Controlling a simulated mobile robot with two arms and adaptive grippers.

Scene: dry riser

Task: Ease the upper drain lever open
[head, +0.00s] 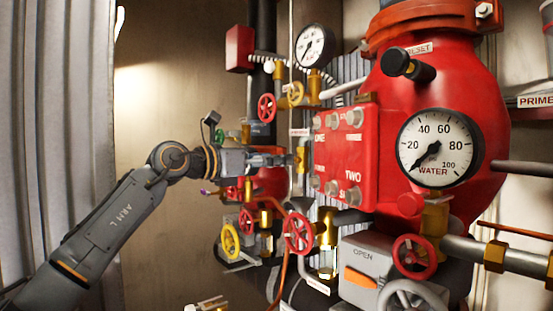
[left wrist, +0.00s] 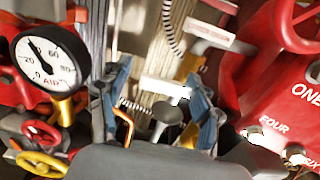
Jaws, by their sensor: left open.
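My left gripper (head: 286,160) reaches in from the left at a brass fitting (head: 301,158) on the pipe beside the red panel. In the left wrist view the open left gripper (left wrist: 160,82) has its two blue-grey fingers apart. A dark grey round-ended piece (left wrist: 168,115) shows between the fingers; it may be the upper drain lever, but I cannot tell for sure. I see no clear contact on it. A small white label (head: 299,132) sits just above the gripper, its text too small to read surely. My right gripper is not in view.
The red panel (head: 345,160) with several studs stands close right of the gripper. Red handwheels (head: 298,232) and a yellow one (head: 230,241) crowd below. A small gauge (head: 314,46) is above, a water gauge (head: 436,148) right. The wall area left is free.

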